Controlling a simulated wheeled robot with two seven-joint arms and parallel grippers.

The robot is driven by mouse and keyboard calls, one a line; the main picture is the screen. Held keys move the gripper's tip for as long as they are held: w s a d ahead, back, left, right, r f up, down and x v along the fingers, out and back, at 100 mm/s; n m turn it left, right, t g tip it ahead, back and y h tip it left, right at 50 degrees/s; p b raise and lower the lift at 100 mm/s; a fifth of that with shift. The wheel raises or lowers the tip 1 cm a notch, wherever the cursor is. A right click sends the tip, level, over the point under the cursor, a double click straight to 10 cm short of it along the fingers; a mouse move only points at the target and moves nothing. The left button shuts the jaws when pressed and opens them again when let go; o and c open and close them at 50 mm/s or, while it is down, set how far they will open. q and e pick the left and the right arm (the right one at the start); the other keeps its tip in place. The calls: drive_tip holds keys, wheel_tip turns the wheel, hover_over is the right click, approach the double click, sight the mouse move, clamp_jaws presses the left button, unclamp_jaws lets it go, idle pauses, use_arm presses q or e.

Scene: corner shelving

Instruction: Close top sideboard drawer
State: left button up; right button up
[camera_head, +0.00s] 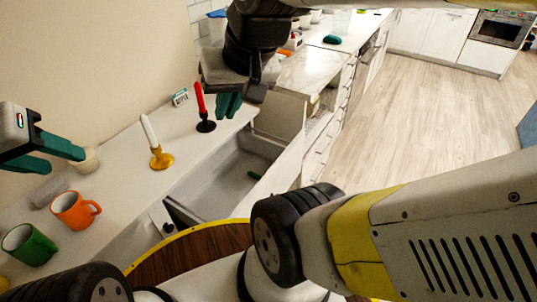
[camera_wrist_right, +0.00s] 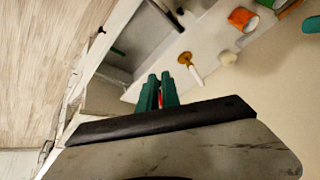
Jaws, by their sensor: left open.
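The sideboard (camera_head: 118,165) has an open drawer (camera_head: 212,190) with a pale grey inside; its pale front panel (camera_head: 283,168) stands out from the cabinet. A small dark green item (camera_head: 253,175) lies in it. The drawer also shows in the right wrist view (camera_wrist_right: 140,42). My right gripper (camera_head: 230,104) is above the sideboard top, behind the drawer and right of the red candle. Its teal fingers (camera_wrist_right: 161,85) are close together with a narrow gap, holding nothing visible. My left gripper (camera_head: 45,155) is open above the sideboard's left end, away from the drawer.
On the sideboard top stand a red candle (camera_head: 200,97) in a dark holder, a white candle (camera_head: 149,130) in a yellow holder, an orange mug (camera_head: 75,209) and a green mug (camera_head: 29,244). A round brown wooden surface (camera_head: 190,252) lies before the drawer. Floor (camera_head: 410,105) is clear at right.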

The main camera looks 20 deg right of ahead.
drive_tip(key=w, duration=0.1)
drive_tip(key=w+d+f+m+g, duration=0.1)
drive_tip(key=w, duration=0.1)
drive_tip(key=w+m+g, duration=0.1)
drive_tip(key=shift+w+d+f, duration=0.15)
drive_tip(key=shift+d+f, duration=0.2)
clamp_jaws()
drive_tip(key=m+t+y, duration=0.1)
drive_tip(key=m+y, duration=0.8)
drive_tip(key=m, duration=0.7)
hover_over(292, 164)
drive_tip(key=s+a, duration=0.2)
drive_tip(key=s, duration=0.3)
wheel_tip(292, 164, down, 28)
drive_tip(key=s+d+f+m+t+h, duration=0.1)
drive_tip(key=s+d+f+m+t, duration=0.45)
drive_tip(key=f, duration=0.35)
drive_tip(key=s+d+f+m+t, duration=0.4)
drive_tip(key=d+f+m+t, duration=0.15)
drive_tip(key=f, duration=0.25)
drive_tip(key=shift+g, duration=0.3)
drive_tip(key=x, duration=1.4)
drive_tip(key=shift+w+d+f, duration=0.15)
drive_tip(key=shift+d+f, duration=0.15)
drive_tip(key=x, duration=2.4)
drive_tip(key=shift+w, duration=0.4)
